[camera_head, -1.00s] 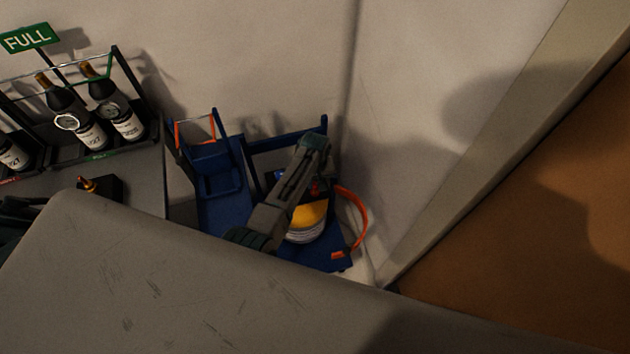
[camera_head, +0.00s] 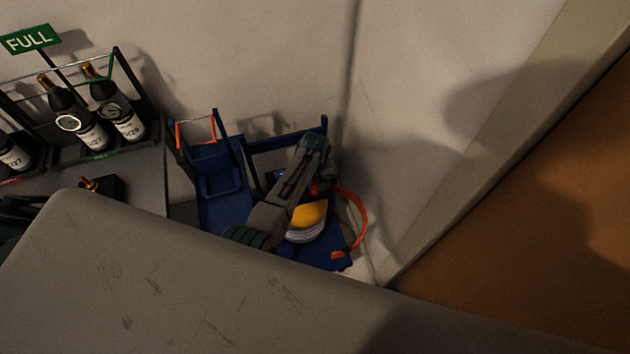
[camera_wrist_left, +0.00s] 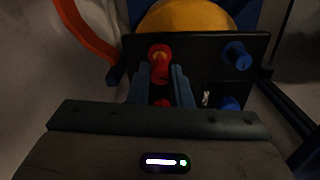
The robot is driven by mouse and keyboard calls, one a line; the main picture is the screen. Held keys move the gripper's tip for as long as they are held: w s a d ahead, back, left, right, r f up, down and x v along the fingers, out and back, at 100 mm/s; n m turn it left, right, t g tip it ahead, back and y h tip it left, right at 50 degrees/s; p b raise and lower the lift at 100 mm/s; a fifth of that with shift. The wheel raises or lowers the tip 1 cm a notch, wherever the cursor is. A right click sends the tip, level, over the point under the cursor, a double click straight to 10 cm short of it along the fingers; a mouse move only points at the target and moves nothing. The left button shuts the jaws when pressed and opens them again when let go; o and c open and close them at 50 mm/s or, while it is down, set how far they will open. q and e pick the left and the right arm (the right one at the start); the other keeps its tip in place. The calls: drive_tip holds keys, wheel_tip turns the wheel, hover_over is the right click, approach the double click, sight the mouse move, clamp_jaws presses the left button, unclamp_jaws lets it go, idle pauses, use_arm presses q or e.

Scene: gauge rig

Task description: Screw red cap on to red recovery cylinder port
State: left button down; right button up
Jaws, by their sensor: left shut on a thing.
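My left gripper (camera_wrist_left: 161,74) is shut on a red cap (camera_wrist_left: 160,71) in the left wrist view. The cap is at the red port in the upper left of a black panel (camera_wrist_left: 200,72). I cannot tell how far the cap is seated. Another red piece (camera_wrist_left: 162,103) shows lower down between the fingers, partly hidden. Two blue fittings, an upper one (camera_wrist_left: 237,56) and a lower one (camera_wrist_left: 230,103), are on the panel's right side. In the head view, a yellow-topped cylinder (camera_head: 309,216) stands under my left arm, which hides most of the panel.
A blue cart (camera_head: 222,213) stands against the wall, with an orange hose (camera_head: 358,212) looping at its right. A rack (camera_head: 118,62) of dark bottles with gauges is at the left under a FULL sign (camera_head: 30,39). A large grey surface (camera_head: 180,280) fills the foreground.

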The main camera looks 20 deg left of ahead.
idle(0.5)
use_arm(q)
drive_tip(key=shift+f, duration=0.3)
drive_tip(key=shift+f+b, duration=0.7)
drive_tip(key=shift+f, duration=0.05)
drive_tip(key=shift+f, duration=0.1)
drive_tip(key=shift+f, duration=0.15)
idle(0.9)
